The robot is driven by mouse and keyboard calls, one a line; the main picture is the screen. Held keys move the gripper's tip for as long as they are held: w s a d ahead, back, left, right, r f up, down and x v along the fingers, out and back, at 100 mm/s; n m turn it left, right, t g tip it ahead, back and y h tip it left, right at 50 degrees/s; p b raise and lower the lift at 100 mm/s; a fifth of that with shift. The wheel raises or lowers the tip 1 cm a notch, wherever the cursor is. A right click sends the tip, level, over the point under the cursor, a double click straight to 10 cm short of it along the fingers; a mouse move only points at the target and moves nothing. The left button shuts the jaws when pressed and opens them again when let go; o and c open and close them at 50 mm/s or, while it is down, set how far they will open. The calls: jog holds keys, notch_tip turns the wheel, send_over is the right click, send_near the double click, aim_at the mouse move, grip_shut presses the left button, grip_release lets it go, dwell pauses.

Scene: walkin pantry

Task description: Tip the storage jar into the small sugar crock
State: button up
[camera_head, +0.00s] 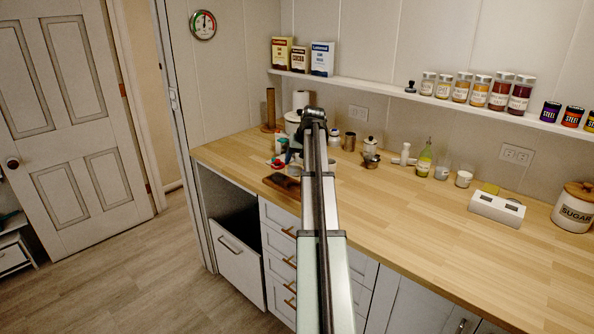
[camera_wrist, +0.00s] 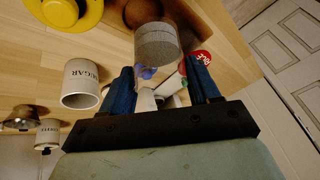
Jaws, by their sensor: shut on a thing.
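My gripper (camera_wrist: 163,76) shows in the wrist view with its two dark blue fingers close around something pale. A grey speckled cylinder (camera_wrist: 156,45), which looks like the storage jar, is at the fingertips; where the fingers touch it is hard to see. The small white sugar crock (camera_wrist: 80,83), lettered SUGAR, is to the left of the fingers, apart from them. It appears open. In the head view my arm covers most of the gripper and what it holds, over the back left of the counter.
On the wooden counter (camera_head: 430,213), a yellow round item (camera_wrist: 72,14) and a metal-topped item (camera_wrist: 20,118) lie near the crock in the wrist view. A red lid (camera_wrist: 200,60) is close to the right finger. A large lidded SUGAR canister (camera_head: 574,212) stands far right. The front middle counter is clear.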

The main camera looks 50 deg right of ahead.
aim_at(296, 157)
jog(key=r, duration=0.2)
jog(key=d+r, duration=0.1)
jog(key=r, duration=0.1)
jog(key=shift+d, duration=0.1)
jog(key=s+d+f+n+h, duration=0.1)
jog(key=s+d+h, duration=0.1)
jog(key=d+h, duration=0.3)
jog(key=s+d+f+n+t+h, duration=0.1)
jog(key=d+h, duration=0.4)
jog(key=d, duration=0.5)
jog(key=shift+s+d+f+n, duration=0.3)
jog(key=shift+s+f, duration=0.05)
jog(key=shift+f, duration=0.05)
jog(key=shift+f+h, duration=0.1)
jog(key=shift+h, duration=0.6)
jog(key=c, duration=0.3)
jog(key=shift+a+f+n+t+h, duration=0.1)
jog(key=shift+f+n+t+h, duration=0.2)
jog(key=shift+h, duration=0.45)
jog(key=shift+a+f+n+t+h, duration=0.1)
jog(key=shift+f+n+t+h, duration=0.1)
jog(key=shift+n+h, duration=0.4)
jog(key=shift+w+t+h, duration=0.1)
jog(key=shift+t+h, duration=0.2)
jog(key=shift+h, duration=0.15)
